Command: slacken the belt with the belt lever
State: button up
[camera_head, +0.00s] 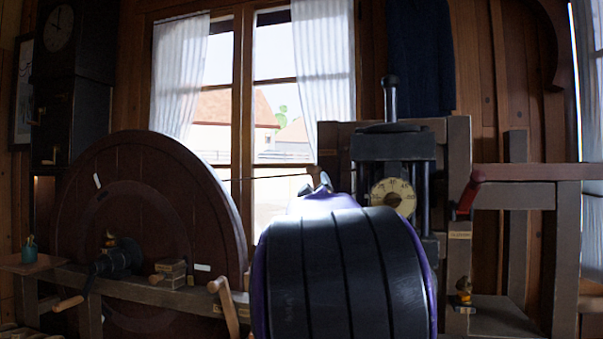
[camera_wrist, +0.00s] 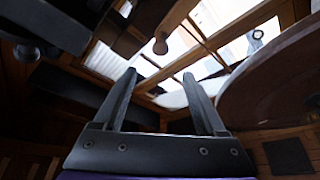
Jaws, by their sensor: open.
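A lever with a red grip (camera_head: 468,195) stands tilted on the right post of the machine, above a small label too small to read. A pale wooden handle (camera_head: 225,305) rises in front of the large dark wheel (camera_head: 145,205). I cannot tell for sure which is the belt lever. A thin dark belt or cord (camera_head: 275,177) runs from the wheel towards the machine head. My gripper (camera_head: 325,183) is mostly hidden behind my arm, left of the dial. In the wrist view my gripper (camera_wrist: 160,88) is open, with nothing between its fingers.
The machine head (camera_head: 393,150) carries a pale dial (camera_head: 393,194). A crank (camera_head: 90,285) sits at the wheel's hub. A wooden rail (camera_head: 540,172) extends right.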

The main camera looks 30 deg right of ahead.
aim_at(312, 171)
jog(key=p+x, duration=0.3)
jog(key=x, duration=1)
jog(key=shift+w, duration=0.15)
jog(key=shift+p+x, duration=0.5)
jog(key=shift+x, duration=0.55)
jog(key=shift+d, duration=0.1)
grip_shut()
